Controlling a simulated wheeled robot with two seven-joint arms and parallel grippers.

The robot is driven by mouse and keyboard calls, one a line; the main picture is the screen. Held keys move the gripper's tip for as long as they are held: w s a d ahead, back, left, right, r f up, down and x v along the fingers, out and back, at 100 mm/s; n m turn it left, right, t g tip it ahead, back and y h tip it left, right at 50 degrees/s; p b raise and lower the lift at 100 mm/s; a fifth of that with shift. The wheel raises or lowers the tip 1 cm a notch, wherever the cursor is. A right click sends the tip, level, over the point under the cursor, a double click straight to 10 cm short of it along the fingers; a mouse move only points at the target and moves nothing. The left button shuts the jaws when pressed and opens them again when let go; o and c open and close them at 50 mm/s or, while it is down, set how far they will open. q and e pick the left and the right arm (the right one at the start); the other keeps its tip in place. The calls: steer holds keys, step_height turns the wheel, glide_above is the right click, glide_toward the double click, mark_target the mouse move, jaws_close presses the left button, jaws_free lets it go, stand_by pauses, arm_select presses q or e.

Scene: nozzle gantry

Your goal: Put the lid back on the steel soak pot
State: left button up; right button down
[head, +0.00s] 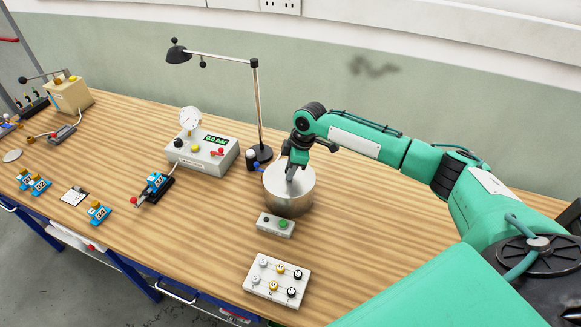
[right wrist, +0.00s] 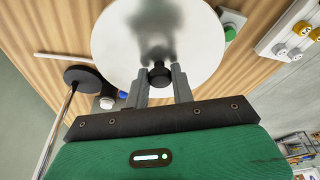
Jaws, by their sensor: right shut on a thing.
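The steel soak pot (head: 290,204) stands on the wooden bench, right of the lamp. My right gripper (head: 290,179) is directly above the pot's top, pointing down. In the right wrist view, its fingers (right wrist: 160,88) are shut on the dark knob of the round, pale metal lid (right wrist: 125,45). The lid lies level over the pot's mouth and hides the inside. I cannot tell whether it rests fully on the rim or sits slightly above it. My left gripper is not in view.
A small control box with a green button (head: 276,225) stands close in front of the pot. A desk lamp (head: 257,110) and a gauge box (head: 203,153) are to the left. A white box with knobs (head: 277,282) is nearer. The bench right of the pot is clear.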

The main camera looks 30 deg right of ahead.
stand_by(0.4)
steer(key=c, duration=0.6)
jaws_free()
steer(key=shift+r, duration=0.15)
steer(key=shift+r+p, duration=3.35)
steer(key=shift+r, duration=0.05)
jaws_close()
